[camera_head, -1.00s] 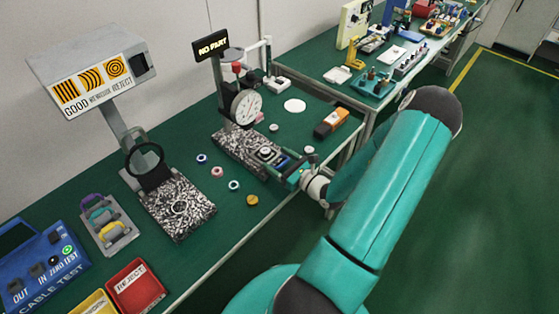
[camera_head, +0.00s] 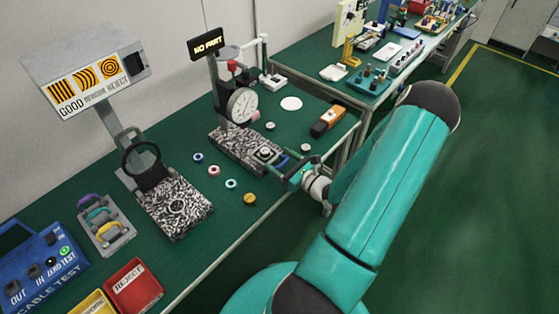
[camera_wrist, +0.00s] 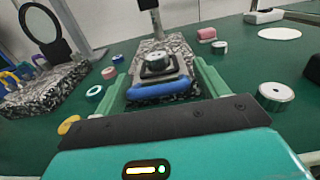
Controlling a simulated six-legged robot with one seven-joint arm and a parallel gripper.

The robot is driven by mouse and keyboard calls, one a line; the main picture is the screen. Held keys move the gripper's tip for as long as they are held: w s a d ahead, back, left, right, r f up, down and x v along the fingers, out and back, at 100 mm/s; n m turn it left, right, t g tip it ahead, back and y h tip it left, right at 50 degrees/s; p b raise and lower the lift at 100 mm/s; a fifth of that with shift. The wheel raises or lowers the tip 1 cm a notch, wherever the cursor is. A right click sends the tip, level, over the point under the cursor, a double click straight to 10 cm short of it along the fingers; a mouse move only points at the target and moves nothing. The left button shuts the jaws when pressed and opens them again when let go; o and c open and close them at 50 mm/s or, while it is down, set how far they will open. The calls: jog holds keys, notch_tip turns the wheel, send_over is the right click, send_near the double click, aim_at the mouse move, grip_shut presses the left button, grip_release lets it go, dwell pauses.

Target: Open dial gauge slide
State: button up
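The dial gauge (camera_head: 242,105) has a round white face and stands on a speckled stone base (camera_head: 228,141). Its slide (camera_head: 265,154), with a round metal part in a dark nest, is at the near right end of the base. In the wrist view the slide (camera_wrist: 158,68) has a blue bar handle (camera_wrist: 163,90) across its near end. My gripper (camera_head: 293,169) is at this near end. In the wrist view its green fingers (camera_wrist: 163,80) are spread wide, one on each side of the handle. The bar's ends are close to the fingers; contact cannot be told.
A sign (camera_head: 207,44) above the gauge reads NO PART. Coloured rings (camera_head: 230,183) and metal pucks (camera_head: 305,148) lie loose around the base. An orange and black object (camera_head: 328,121) lies behind my gripper. A second stone stand (camera_head: 178,207) is at left.

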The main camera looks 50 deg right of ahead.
jog(key=shift+w, duration=0.1)
jog(key=s, duration=1.3)
jog(key=shift+s, duration=0.4)
jog(key=shift+d, duration=0.1)
jog(key=w+a+r+n+g+y, duration=0.45)
jog(key=a+r+n+g, duration=0.2)
jog(key=a+n, duration=0.35)
jog(key=w+a+r+n+g+y, duration=0.3)
jog(key=a+r+n+g+y, duration=0.25)
jog(key=a+n+g, duration=0.4)
jog(key=s+a+r+n+t+h, duration=0.1)
jog(key=a+r+n+h, duration=0.4)
jog(key=r+n, duration=0.3)
jog(key=s+a+r+n+t+h, duration=0.1)
jog(key=a+r+n+t+h, duration=0.1)
jog(key=a+r+n+h, duration=0.3)
notch_tip(320, 180, up, 4)
jog(key=a+n, duration=0.2)
jog(key=n, duration=0.1)
jog(key=shift+s+a+t, duration=0.15)
jog(key=shift+t, duration=0.15)
